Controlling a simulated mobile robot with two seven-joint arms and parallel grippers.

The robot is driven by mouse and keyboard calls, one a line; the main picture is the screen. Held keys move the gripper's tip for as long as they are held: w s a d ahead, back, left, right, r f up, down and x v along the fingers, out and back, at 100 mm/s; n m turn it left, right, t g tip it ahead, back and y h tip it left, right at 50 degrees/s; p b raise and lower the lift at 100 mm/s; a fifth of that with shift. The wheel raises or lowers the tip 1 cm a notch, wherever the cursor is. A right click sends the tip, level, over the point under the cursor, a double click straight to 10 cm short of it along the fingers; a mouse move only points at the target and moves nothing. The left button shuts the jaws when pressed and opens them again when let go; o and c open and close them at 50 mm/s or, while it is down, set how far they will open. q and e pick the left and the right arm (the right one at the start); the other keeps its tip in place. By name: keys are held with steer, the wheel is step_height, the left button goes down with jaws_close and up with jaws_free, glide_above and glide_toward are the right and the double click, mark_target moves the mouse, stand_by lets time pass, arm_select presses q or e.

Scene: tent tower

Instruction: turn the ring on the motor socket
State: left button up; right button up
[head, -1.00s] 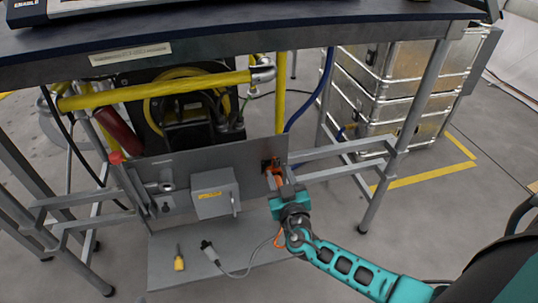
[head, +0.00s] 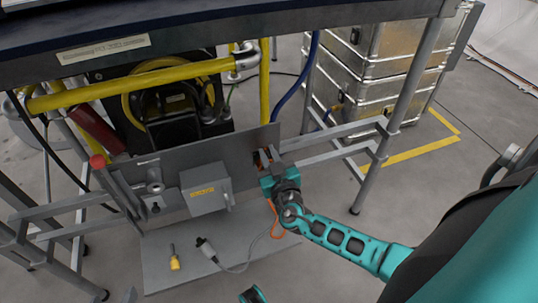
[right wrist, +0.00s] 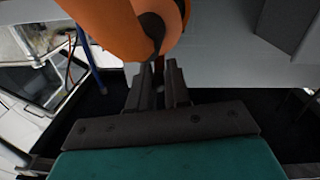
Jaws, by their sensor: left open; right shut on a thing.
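The motor socket with its orange body and dark ring (right wrist: 154,28) fills the top of the right wrist view. In the head view it sits at the right end of the grey panel (head: 240,155), mostly hidden by my right gripper (head: 266,162). In the right wrist view my right gripper (right wrist: 158,75) is shut at the dark part beside the orange body. The exact contact is hard to see. An orange cable (head: 274,222) hangs below it. A small part of my left gripper (head: 252,295) shows at the bottom edge of the head view, open, its fingertips mostly cut off.
A grey box (head: 205,190) with a yellow label is on the panel. On the lower plate are a yellow connector (head: 174,260) and a grey plug (head: 206,248) with a cable. A table (head: 200,40) overhangs the panel. Metal cases (head: 385,70) stand behind right.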

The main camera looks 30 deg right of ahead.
jaws_close()
